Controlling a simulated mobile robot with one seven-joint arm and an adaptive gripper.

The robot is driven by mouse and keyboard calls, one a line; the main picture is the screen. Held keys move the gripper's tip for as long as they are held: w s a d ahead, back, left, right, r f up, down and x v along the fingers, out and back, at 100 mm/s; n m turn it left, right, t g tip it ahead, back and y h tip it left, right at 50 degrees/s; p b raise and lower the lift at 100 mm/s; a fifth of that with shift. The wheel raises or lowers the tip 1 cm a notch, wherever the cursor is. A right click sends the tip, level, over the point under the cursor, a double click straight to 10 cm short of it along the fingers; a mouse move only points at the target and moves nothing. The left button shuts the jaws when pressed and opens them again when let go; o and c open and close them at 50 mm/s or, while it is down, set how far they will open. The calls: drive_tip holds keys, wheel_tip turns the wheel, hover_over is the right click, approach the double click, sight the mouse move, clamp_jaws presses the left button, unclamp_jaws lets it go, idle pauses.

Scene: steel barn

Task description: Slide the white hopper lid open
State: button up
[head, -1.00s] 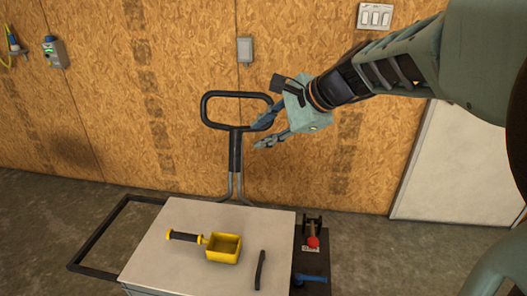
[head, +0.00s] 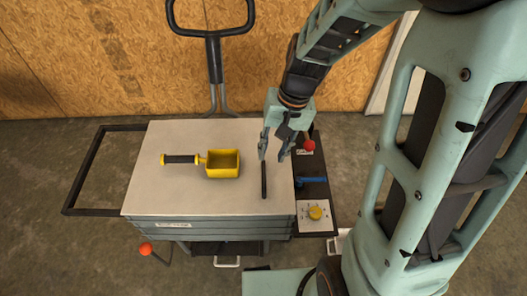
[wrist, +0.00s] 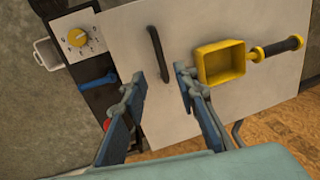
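The white hopper lid (head: 190,200) is a flat pale panel covering the top of the grey cart; no opening shows in it. A black bar handle (head: 264,180) stands on the lid near its right edge, and it also shows in the wrist view (wrist: 160,55). My gripper (head: 272,156) is open and points down over the right part of the lid, near the far end of the handle. In the wrist view the handle lies beyond the spread fingertips (wrist: 159,73), with nothing between the fingers. Contact with the lid cannot be told.
A yellow scoop (head: 223,170) with a black grip lies on the lid. A side panel right of the lid carries a red knob (head: 309,145), blue lever (head: 312,181) and yellow dial (head: 315,213). A black frame (head: 85,170) extends left; a push handle (head: 212,60) rises behind.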

sight(264, 174)
drive_tip(key=f, duration=0.3)
drive_tip(key=a+f+b, duration=0.1)
drive_tip(key=f, duration=0.4)
drive_tip(key=shift+a+f+b, duration=0.35)
drive_tip(key=shift+a+b, duration=0.05)
drive_tip(key=shift+c, duration=0.5)
clamp_jaws()
